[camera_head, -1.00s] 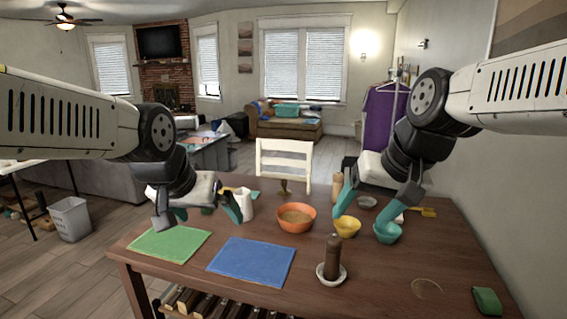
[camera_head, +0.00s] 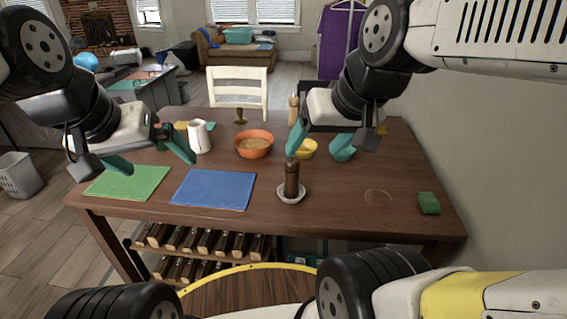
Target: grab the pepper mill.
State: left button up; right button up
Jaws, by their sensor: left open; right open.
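A dark brown mill (camera_head: 291,180), which looks like the pepper mill, stands upright on a small white saucer (camera_head: 291,194) near the table's front middle. A second, light wooden mill-like item (camera_head: 293,108) stands farther back. My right gripper (camera_head: 316,152) is open and empty. In the picture its left fingertip is just above the dark mill's top; contact cannot be judged. My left gripper (camera_head: 161,166) is open and empty above the left part of the table, beside the white pitcher (camera_head: 199,139) and well left of the mill.
Green (camera_head: 127,184) and blue (camera_head: 212,190) mats lie at left. A green block (camera_head: 428,203) lies right. A bottle rack (camera_head: 205,240) is below. The front right tabletop is mostly clear.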

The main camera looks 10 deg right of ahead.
aim_at(292, 186)
jog(key=k+j+u, duration=0.35)
jog(key=j, duration=0.25)
jog(key=k+j+u, duration=0.15)
jog(key=k+j, duration=0.05)
jog(key=j, duration=0.1)
